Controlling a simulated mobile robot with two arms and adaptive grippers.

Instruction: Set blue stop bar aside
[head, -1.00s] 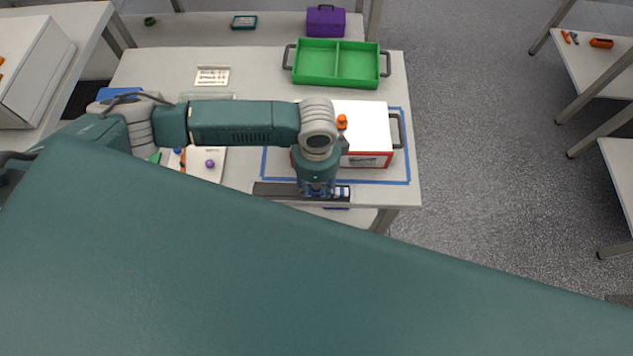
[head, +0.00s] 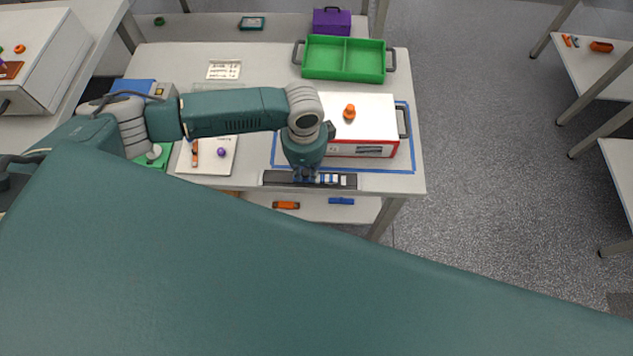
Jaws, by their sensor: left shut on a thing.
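My left gripper (head: 305,178) points down at the front edge of the table, over a dark rail (head: 276,179). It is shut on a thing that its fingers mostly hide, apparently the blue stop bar. Small blue and white pieces (head: 335,181) show on the rail just right of the fingers; I cannot tell which of them belong to the held thing. A separate blue bar-like piece (head: 341,201) lies on the shelf below. My right gripper is not in view.
A white and red box (head: 375,117) with an orange knob (head: 349,112) stands inside a blue outline, close behind my gripper. A green two-part tray (head: 343,59) is behind it. An orange piece (head: 286,205) lies on the lower shelf. The table's middle is partly free.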

